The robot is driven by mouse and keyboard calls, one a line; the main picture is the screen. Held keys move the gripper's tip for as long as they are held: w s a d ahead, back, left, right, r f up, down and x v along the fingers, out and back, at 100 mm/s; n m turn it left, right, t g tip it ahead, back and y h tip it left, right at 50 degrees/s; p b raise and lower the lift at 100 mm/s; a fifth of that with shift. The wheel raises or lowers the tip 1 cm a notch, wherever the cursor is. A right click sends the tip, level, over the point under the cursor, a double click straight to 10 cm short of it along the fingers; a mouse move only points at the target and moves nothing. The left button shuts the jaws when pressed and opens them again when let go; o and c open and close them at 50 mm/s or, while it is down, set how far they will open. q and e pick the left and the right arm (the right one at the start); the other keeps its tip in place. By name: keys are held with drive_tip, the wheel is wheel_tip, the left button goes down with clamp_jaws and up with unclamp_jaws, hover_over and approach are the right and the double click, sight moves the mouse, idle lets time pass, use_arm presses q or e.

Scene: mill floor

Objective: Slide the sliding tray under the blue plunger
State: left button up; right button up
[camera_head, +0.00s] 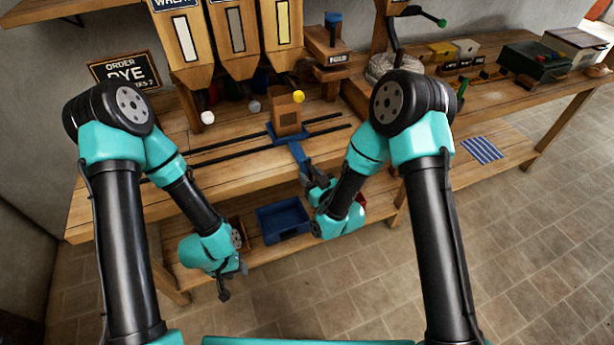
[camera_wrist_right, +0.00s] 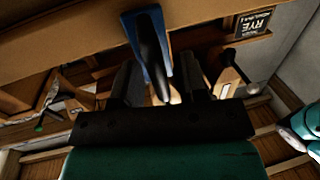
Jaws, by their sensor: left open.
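The sliding tray (camera_head: 268,135) is blue and sits on dark rails on the bench, with a wooden box (camera_head: 287,122) on it. The blue plunger (camera_head: 333,19) tops a wooden stand to the right of the hoppers, right of the tray. My right gripper (camera_head: 318,182) is at the handle's front end. In the right wrist view, the handle (camera_wrist_right: 152,48) reaches between its parted fingers (camera_wrist_right: 161,86), with gaps on both sides. My left gripper (camera_head: 232,282) is open and empty, low in front of the bench.
Three hoppers (camera_head: 235,45) with coloured knobs hang over the rails. A blue bin (camera_head: 284,220) stands on the lower shelf. The rails right of the tray look clear.

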clamp_jaws()
idle(0.3)
idle(0.4)
